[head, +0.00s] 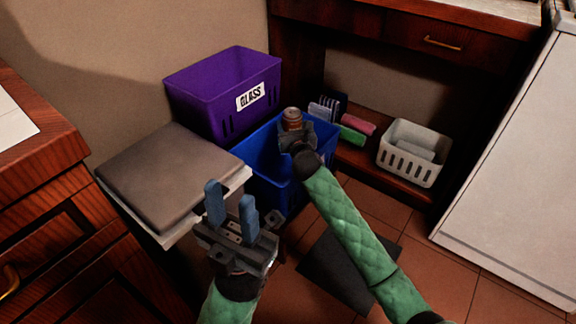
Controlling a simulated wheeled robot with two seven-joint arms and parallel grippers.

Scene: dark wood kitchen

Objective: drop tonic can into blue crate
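The tonic can (291,117), small and reddish-brown with a dark top, is upright over the blue crate (262,168). My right gripper (296,132) is shut on the can and holds it above the crate's right part. The gripper and forearm hide part of the crate's rim and inside. My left gripper (231,212) is open and empty, its two blue fingers pointing up and apart, in front of the blue crate and beside the grey-lidded bin.
A purple crate labelled GLASS (207,95) stands behind the blue one. A bin with a grey lid (168,178) is at left. A low shelf at right holds rolled cloths (357,125) and a white basket (411,154). A dark mat (345,268) lies on the tiled floor.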

